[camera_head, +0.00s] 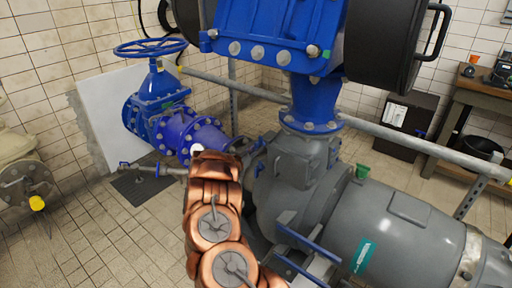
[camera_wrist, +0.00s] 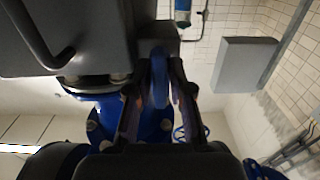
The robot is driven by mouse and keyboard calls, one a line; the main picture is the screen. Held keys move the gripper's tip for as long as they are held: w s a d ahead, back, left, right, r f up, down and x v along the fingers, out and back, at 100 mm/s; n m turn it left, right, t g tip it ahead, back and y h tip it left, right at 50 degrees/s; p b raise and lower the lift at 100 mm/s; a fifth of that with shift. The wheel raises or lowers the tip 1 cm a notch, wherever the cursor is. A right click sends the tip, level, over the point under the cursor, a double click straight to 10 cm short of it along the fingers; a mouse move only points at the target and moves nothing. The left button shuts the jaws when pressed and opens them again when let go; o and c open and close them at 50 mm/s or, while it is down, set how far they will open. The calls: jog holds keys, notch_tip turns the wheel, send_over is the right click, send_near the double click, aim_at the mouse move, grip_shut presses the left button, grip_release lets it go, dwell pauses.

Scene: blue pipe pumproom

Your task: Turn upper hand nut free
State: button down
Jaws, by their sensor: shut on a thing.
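In the wrist view, my gripper (camera_wrist: 159,92) has its two dark fingers on either side of a blue rounded part, which looks like the upper hand nut (camera_wrist: 160,72). The fingers are shut on it. The nut sits against a dark grey housing (camera_wrist: 85,35) that fills the upper left. In the head view, my copper-coloured arm reaches toward the left side of the grey pump body (camera_head: 300,160). My gripper and the nut are hidden there behind the arm, or too small to make out.
A blue flanged pipe (camera_head: 195,135) with a blue handwheel (camera_head: 150,47) stands behind on the left. A large blue unit (camera_head: 275,35) sits above the pump. A grey rail (camera_head: 400,143) runs behind it. A workbench (camera_head: 480,105) stands far right. Tiled floor at the lower left is clear.

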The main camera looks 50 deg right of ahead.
dwell(0.4)
jog(key=c, duration=1.2)
grip_release()
jog(key=shift+a, duration=0.1)
jog(key=s+a, duration=0.1)
jog(key=a, duration=1)
jog(key=shift+a, duration=0.35)
